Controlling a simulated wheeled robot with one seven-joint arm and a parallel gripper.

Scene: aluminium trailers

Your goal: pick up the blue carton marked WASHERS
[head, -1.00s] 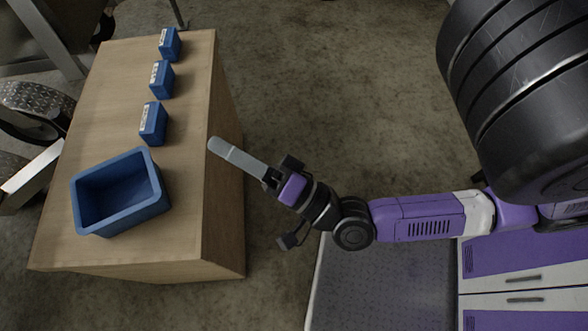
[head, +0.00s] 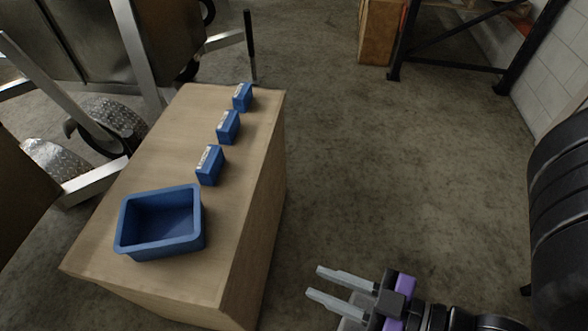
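Three small blue cartons with white labels stand in a row on the wooden table: a near one (head: 210,167), a middle one (head: 228,128) and a far one (head: 242,98). The labels are too small to read, so I cannot tell which is marked WASHERS. My gripper (head: 315,281) is at the bottom of the head view, right of the table and apart from it. Its two grey fingers are spread and point left, with nothing between them.
A blue open bin (head: 128,240) stands empty on the near part of the wooden table (head: 95,258). Metal trailer parts crowd the left side. A dark rack (head: 455,66) and a brown box (head: 379,32) stand at the back.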

